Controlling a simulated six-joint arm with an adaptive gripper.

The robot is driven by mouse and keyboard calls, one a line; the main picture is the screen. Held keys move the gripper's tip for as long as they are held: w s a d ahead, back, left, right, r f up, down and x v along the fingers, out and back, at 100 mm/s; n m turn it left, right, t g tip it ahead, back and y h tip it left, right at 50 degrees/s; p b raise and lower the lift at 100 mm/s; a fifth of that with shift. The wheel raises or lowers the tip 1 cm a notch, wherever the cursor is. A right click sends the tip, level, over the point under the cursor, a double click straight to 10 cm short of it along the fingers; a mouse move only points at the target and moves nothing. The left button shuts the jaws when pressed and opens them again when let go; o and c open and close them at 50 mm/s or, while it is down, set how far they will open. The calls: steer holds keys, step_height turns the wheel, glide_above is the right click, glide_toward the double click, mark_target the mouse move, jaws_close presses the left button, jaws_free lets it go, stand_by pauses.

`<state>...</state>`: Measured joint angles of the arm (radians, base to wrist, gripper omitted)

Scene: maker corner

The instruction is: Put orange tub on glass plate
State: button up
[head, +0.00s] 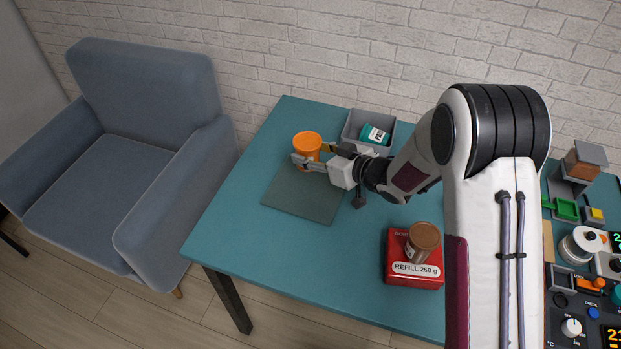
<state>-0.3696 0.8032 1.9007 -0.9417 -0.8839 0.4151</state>
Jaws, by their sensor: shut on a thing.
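The orange tub (307,143) is upright between the fingers of my gripper (312,160), which is shut on it. The tub is over the far part of a flat grey-green plate (298,203) on the teal table. The fingers cover the tub's lower part, so I cannot tell whether its base touches the plate. The near part of the plate is bare.
A brown jar (422,240) sits on a red box (399,271) at the front. Electronics crowd the right. The table's left part is clear.

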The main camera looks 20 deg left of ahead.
steer(key=shift+f, duration=2.5)
steer(key=shift+f, duration=1.85)
steer(key=shift+f, duration=0.1)
steer(key=o, duration=1.5)
steer(key=shift+f, duration=0.1)
steer(key=shift+o, duration=0.2)
steer(key=shift+s+d+r, duration=0.15)
steer(key=shift+d+r, duration=0.15)
steer(key=shift+d, duration=0.05)
steer(key=v, duration=1.1)
